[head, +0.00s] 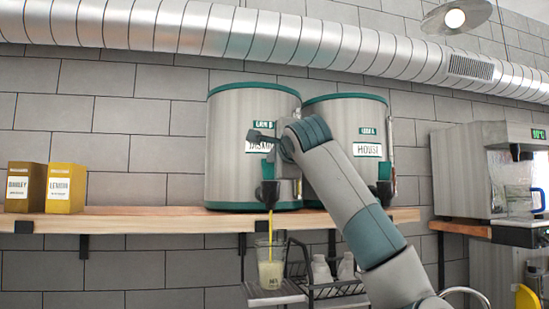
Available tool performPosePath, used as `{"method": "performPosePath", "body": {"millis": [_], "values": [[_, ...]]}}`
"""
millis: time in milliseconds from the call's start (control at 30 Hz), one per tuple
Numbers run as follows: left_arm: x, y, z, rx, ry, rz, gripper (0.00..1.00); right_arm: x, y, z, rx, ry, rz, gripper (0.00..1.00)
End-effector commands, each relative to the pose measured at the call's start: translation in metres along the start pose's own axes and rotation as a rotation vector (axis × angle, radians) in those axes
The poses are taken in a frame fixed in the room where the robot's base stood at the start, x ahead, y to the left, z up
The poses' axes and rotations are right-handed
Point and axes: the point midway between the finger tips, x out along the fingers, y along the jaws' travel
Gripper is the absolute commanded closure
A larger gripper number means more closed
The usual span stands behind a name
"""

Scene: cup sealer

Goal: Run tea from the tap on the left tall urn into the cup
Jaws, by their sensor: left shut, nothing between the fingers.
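The left tall urn (226,160), grey with teal bands, stands on the wooden shelf. Its dark tap (268,193) is at the front near the base. A thin yellow stream of tea (270,222) runs straight down from the tap into the clear cup (271,262). The cup stands upright below the shelf and holds pale yellow liquid. My left gripper (262,131) is shut and empty in front of the urn, above the tap. It partly hides the urn's label, and I cannot tell whether it touches the tap. My right gripper is not in view.
A second urn (346,110) stands close on the right, partly behind my arm. A dark wire rack (325,291) with white items hangs beside the cup. A machine (470,175) stands at right.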

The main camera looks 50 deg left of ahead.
Motion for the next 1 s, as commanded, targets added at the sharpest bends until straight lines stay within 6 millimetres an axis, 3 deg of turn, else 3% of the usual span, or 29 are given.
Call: {"method": "performPosePath", "body": {"millis": [1000], "values": [[0.0007,0.0003,0.0015,-0.001,-0.003,0.001,1.00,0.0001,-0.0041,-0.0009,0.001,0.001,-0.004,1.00]]}}
